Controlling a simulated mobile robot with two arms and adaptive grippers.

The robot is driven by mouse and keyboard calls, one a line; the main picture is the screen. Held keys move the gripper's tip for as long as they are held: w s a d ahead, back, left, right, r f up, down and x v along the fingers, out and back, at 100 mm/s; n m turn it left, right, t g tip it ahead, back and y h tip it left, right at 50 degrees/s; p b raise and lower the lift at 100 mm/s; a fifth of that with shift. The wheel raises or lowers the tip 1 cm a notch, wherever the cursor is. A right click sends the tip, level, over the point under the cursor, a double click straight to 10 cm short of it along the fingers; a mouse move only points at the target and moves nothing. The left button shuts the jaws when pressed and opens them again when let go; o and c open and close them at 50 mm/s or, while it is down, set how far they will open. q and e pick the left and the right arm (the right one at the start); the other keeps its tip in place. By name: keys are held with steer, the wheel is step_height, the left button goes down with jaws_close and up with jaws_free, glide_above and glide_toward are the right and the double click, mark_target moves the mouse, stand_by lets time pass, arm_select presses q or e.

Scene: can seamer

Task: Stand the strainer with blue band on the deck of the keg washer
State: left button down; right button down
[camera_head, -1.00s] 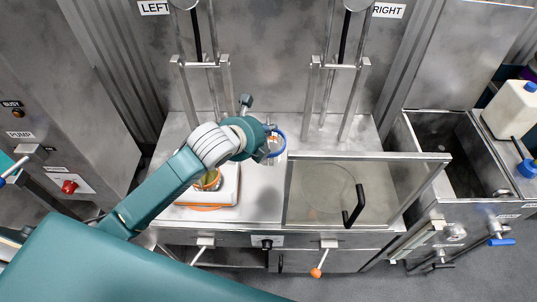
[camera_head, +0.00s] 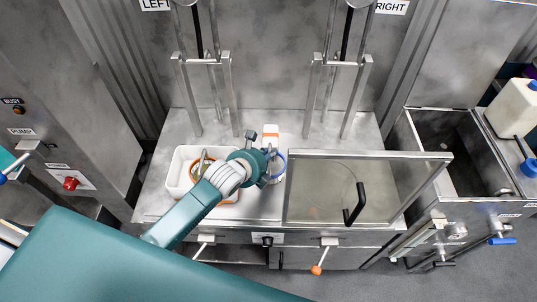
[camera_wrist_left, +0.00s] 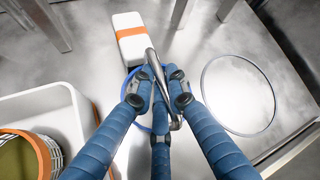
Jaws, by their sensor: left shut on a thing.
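My left gripper (camera_head: 266,166) is over the middle of the grey metal deck (camera_head: 258,208), right of a white tray. It is shut on the metal loop handle (camera_wrist_left: 155,66) of the strainer with blue band (camera_head: 279,165). The blue band also shows between my fingers in the left wrist view (camera_wrist_left: 131,82). My fingers hide most of this strainer, and I cannot tell whether it touches the deck. A second strainer with an orange band (camera_wrist_left: 42,150) is in the white tray (camera_wrist_left: 60,98). My right gripper is not in view.
A white block with an orange band (camera_head: 270,134) lies just behind the held strainer. A glass-topped cover with a black handle (camera_head: 354,204) stands to the right; a thin ring (camera_wrist_left: 273,100) shows on that side. Metal posts (camera_head: 226,95) rise behind.

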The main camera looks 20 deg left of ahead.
arm_select(q)
steer(key=shift+f, duration=0.1)
steer(key=c, duration=1.7)
jaws_free()
steer(key=v, duration=1.2)
